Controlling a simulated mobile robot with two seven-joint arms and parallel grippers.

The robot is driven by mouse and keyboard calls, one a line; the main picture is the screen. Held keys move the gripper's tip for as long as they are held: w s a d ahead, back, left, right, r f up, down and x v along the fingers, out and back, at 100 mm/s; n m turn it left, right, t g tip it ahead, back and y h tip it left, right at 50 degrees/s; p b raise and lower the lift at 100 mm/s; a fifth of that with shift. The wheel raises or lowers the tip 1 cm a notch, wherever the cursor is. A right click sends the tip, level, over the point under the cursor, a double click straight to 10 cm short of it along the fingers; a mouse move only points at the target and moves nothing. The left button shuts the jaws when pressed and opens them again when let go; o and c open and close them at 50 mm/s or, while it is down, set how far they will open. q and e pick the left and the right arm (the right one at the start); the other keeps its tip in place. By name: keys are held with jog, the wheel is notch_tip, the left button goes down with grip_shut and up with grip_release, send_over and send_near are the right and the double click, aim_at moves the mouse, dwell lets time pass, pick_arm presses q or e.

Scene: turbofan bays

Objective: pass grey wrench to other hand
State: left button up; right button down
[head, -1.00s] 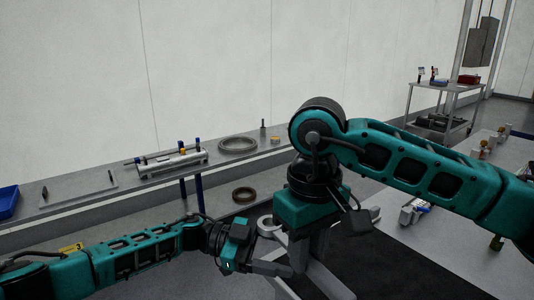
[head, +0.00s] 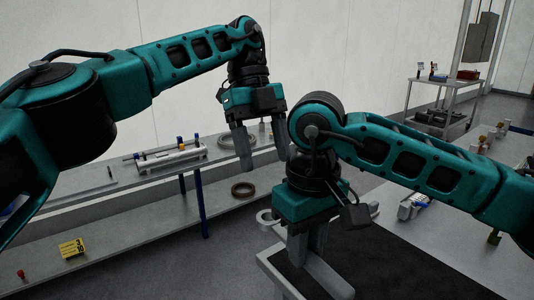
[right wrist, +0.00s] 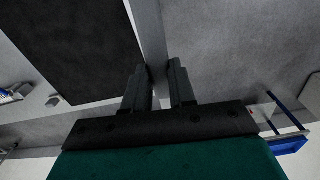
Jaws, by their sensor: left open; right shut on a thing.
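The grey wrench shows as a ring-shaped end (head: 272,222) just left of my right gripper in the head view.
A dark mat (head: 400,262) covers part of the near table. A long grey bench (head: 100,205) along the wall holds a metal fixture (head: 172,158). A dark ring (head: 243,189) and a yellow numbered marker (head: 72,248) lie lower down. A cart (head: 440,100) stands far right.

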pick_arm(q)
jog(key=x, duration=1.2)
jog(key=shift+c, duration=0.2)
jog(key=shift+d+r, duration=0.1)
jog(key=shift+d, duration=0.05)
jog(key=c, duration=1)
pick_arm(e)
jog(key=shift+a, duration=0.15)
pick_arm(q)
jog(key=shift+c, duration=0.7)
pick_arm(e)
jog(key=c, duration=1.2)
grip_release()
jog(key=shift+s, duration=0.1)
jog(key=o, duration=0.4)
jog(key=shift+c, duration=0.2)
